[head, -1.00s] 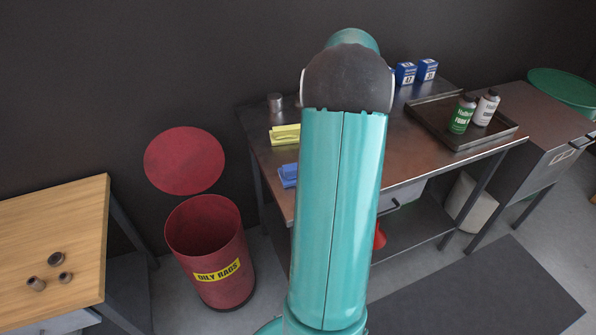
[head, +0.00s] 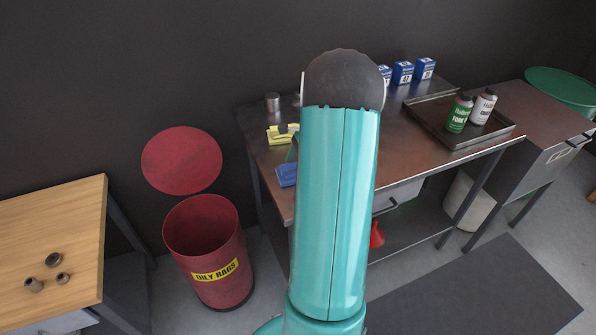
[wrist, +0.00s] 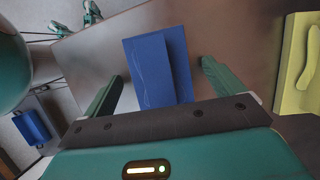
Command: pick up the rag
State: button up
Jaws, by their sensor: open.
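A folded blue rag (head: 287,174) lies near the left front edge of the metal bench. In the wrist view the blue rag (wrist: 160,68) lies flat between and just beyond the finger tips. My gripper (wrist: 158,82) is open and empty, with one green finger on each side of the rag. In the head view my arm hides most of the gripper. A yellow folded cloth (head: 281,134) lies farther back on the bench and shows at the right of the wrist view (wrist: 298,65).
A red bin (head: 208,255) labelled OILY RAGS stands open left of the bench. A dark tray (head: 430,122) holds bottles on the bench's right. Blue boxes (head: 403,72) and a metal can (head: 272,102) stand at the back. A wooden table (head: 70,220) is at far left.

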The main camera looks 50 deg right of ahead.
jog(key=shift+f, duration=0.2)
jog(key=shift+c, duration=0.2)
jog(key=c, duration=1)
jog(key=shift+r, duration=0.15)
